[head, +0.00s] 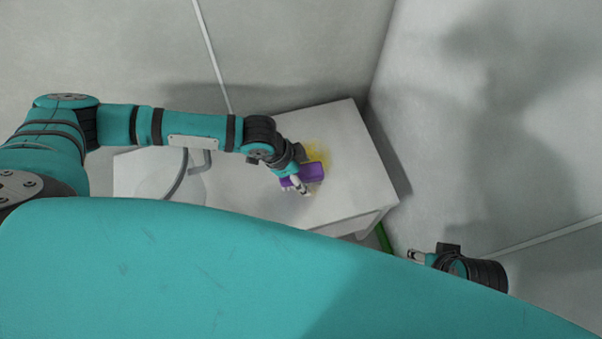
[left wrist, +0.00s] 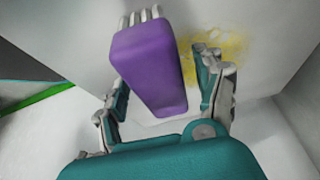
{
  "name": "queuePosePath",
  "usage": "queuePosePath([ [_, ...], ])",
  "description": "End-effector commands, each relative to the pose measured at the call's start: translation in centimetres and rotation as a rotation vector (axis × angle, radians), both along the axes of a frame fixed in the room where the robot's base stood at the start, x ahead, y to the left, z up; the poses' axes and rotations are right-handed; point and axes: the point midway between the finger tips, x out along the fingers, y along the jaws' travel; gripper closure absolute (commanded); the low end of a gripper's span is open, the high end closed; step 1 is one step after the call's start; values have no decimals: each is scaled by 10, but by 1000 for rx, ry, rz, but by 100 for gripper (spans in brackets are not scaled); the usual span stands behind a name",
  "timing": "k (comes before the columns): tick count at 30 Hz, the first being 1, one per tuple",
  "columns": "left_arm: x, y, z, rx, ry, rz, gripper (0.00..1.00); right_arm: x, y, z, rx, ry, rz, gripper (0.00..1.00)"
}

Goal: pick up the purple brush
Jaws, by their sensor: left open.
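The purple brush (head: 313,172) is a purple block on the white table (head: 345,130). In the left wrist view the brush (left wrist: 150,65) shows its broad purple back, with pale grey bristles or prongs at the far end. My left gripper (head: 300,184) is at the brush, and its fingers hide part of it in the head view. In the left wrist view my left gripper (left wrist: 163,75) is open, with the brush between its fingers. A gap shows between the brush and the right-hand finger; I cannot tell whether the left-hand finger touches. My right gripper (head: 418,256) is away to the right, beyond the table.
A yellow powdery patch (head: 316,155) lies on the table beside the brush and also shows in the left wrist view (left wrist: 225,50). Grey walls (head: 480,110) stand behind and to the right. A green strip (head: 384,238) runs along the floor by the table's right side.

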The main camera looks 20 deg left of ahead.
Motion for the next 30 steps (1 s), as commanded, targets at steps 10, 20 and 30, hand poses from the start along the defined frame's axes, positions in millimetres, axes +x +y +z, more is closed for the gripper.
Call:
queuePosePath([
  [10,0,0,0,0,0,0,52,0,1,0,2,-1,0,60],
  [20,0,0,0,-1,0,0,91,-2,1,0,1,4,0,60],
  [30,0,0,1,0,-2,-1,91,-3,-1,-1,-5,8,3,60],
])
